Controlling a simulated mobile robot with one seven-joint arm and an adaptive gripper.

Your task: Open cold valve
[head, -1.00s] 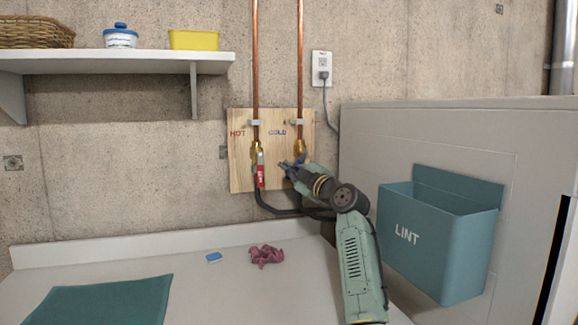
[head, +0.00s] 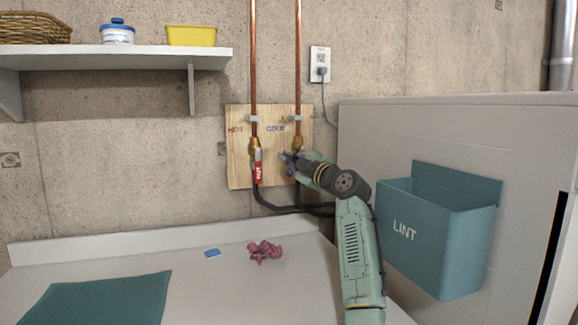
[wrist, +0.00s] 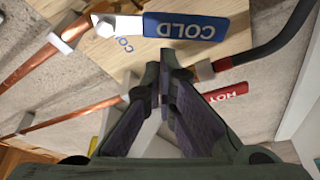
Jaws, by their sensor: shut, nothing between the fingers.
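The cold valve (head: 298,142) is a brass fitting on the right copper pipe, on a wooden board. Its blue COLD lever (wrist: 190,26) shows plainly in the wrist view, slanting away from the line of its pipe; the exact angle is hard to tell. In the head view my gripper mostly hides the lever. My gripper (wrist: 166,62) is shut and empty, its fingertips just below the lever in the wrist picture; I cannot tell whether they touch it. The red HOT lever (head: 259,172) lies along the left pipe and also shows right of the fingers in the wrist view (wrist: 226,92).
A black hose (head: 287,209) curves below the valves. A teal LINT bin (head: 438,240) hangs on the grey appliance side at right. The counter (head: 215,290) holds a pink cloth (head: 265,252), a blue piece (head: 212,253) and a teal mat (head: 95,300). A shelf (head: 120,59) is upper left.

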